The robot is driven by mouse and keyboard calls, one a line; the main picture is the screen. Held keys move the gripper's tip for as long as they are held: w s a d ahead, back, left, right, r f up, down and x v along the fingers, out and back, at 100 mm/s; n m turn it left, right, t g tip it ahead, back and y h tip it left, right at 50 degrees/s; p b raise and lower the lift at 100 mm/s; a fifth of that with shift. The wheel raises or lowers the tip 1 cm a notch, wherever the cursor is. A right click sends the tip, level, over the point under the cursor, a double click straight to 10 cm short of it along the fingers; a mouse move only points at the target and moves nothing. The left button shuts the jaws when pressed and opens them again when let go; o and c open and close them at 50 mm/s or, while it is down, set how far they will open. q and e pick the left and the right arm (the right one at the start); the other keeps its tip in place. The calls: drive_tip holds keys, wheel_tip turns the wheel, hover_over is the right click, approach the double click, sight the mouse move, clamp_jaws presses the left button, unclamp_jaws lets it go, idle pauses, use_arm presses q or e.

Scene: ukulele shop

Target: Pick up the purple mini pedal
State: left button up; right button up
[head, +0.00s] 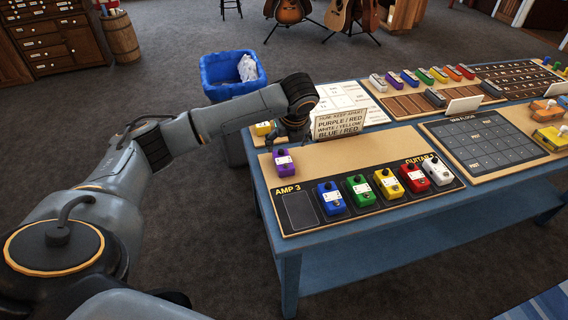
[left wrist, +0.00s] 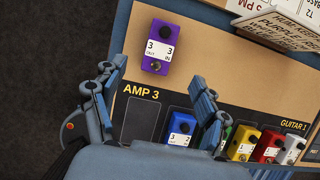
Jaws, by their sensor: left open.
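The purple mini pedal (head: 284,163) lies on the tan board of the blue table, behind the AMP 3 outline. In the left wrist view the purple pedal (left wrist: 158,46) is beyond my fingertips, with its black knob and white label facing up. My left gripper (head: 284,137) hovers over the table's left end, close to the pedal in the head view. In the left wrist view its two fingers (left wrist: 150,78) are spread apart with nothing between them. My right gripper is in neither view.
Blue (head: 330,198), green (head: 360,190), yellow (head: 388,184), red (head: 414,178) and white (head: 438,170) pedals stand in a row. The AMP 3 slot (head: 299,210) is empty. A sign (head: 340,123) stands behind. A blue bin (head: 232,72) is beyond the table.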

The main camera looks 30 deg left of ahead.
sight(283, 159)
use_arm(q)
drive_tip(key=p+x, duration=0.1)
drive_tip(key=x, duration=0.9)
drive_tip(key=shift+d+f, duration=0.1)
drive_tip(key=shift+f, duration=0.15)
drive_tip(key=c, duration=1.3)
drive_tip(key=shift+r, duration=0.1)
drive_tip(key=shift+c, duration=0.2)
drive_tip(key=shift+r, duration=0.1)
